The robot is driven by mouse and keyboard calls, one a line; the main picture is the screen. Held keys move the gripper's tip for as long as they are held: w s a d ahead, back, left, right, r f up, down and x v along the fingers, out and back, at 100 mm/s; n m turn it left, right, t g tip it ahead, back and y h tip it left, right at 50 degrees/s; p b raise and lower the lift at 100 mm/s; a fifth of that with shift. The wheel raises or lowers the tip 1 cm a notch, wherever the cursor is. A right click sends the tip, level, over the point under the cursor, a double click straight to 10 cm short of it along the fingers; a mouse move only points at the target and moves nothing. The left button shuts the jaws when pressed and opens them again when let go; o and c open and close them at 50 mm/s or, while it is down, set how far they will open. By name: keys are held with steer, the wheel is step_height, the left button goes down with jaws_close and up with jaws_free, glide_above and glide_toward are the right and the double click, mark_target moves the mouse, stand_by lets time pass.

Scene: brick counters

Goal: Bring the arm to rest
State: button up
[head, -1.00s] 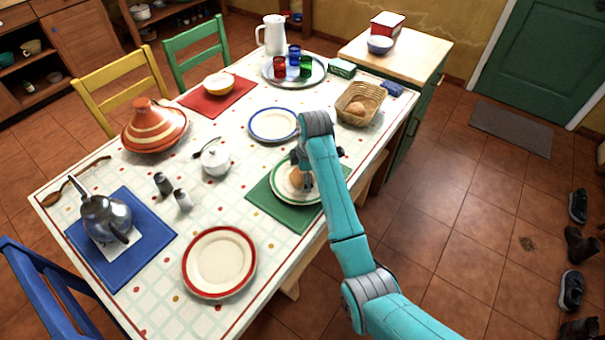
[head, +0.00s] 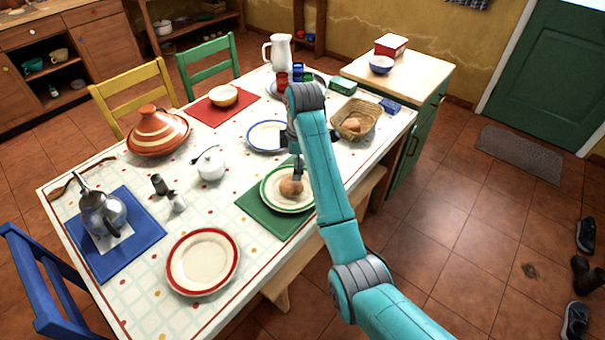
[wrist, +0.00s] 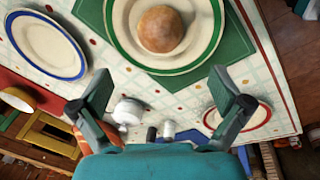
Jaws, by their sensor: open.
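My gripper (wrist: 168,105) is open and empty in the wrist view, its two fingers spread apart. In the head view my gripper (head: 298,165) hangs above the table, just over the green-rimmed plate, partly hidden behind my arm. A round brown bread roll (head: 291,186) lies on the green-rimmed plate (head: 270,201). The roll (wrist: 160,28) also shows in the wrist view, apart from the fingers. My turquoise arm reaches in from the lower right.
The table holds a red-rimmed plate (head: 203,262), a blue-rimmed plate (head: 262,137), a striped tagine (head: 157,133), a kettle (head: 100,212), a white sugar pot (head: 211,168) and a bread basket (head: 362,108) with another roll. Open floor (head: 455,220) lies right of the table.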

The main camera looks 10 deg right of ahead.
steer(key=shift+r, duration=0.4)
